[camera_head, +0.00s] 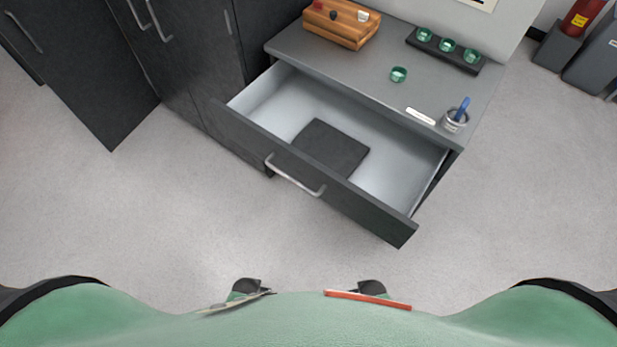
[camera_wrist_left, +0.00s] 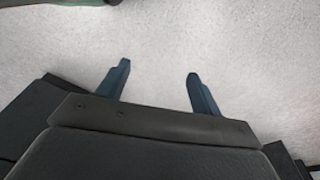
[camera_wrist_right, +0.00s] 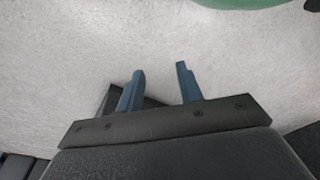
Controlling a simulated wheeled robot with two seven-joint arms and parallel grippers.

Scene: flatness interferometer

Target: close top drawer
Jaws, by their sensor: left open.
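The top drawer (camera_head: 370,203) of the grey cabinet (camera_head: 345,62) is pulled far out. Its dark front carries a silver bar handle (camera_head: 295,176). A dark flat mat (camera_head: 331,148) lies inside on the pale drawer floor. My left gripper (camera_wrist_left: 157,75) is open and empty over bare floor in the left wrist view. My right gripper (camera_wrist_right: 158,80) has its fingers apart with nothing between them in the right wrist view. Neither gripper can be made out in the head view, and neither touches the drawer.
On the cabinet top stand a wooden block (camera_head: 342,27), a dark tray (camera_head: 470,66) with green glass pieces, a single green piece (camera_head: 398,74) and a metal cup (camera_head: 454,121) with a blue item. Dark tall cabinets (camera_head: 190,60) stand at left. The floor in front is clear.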

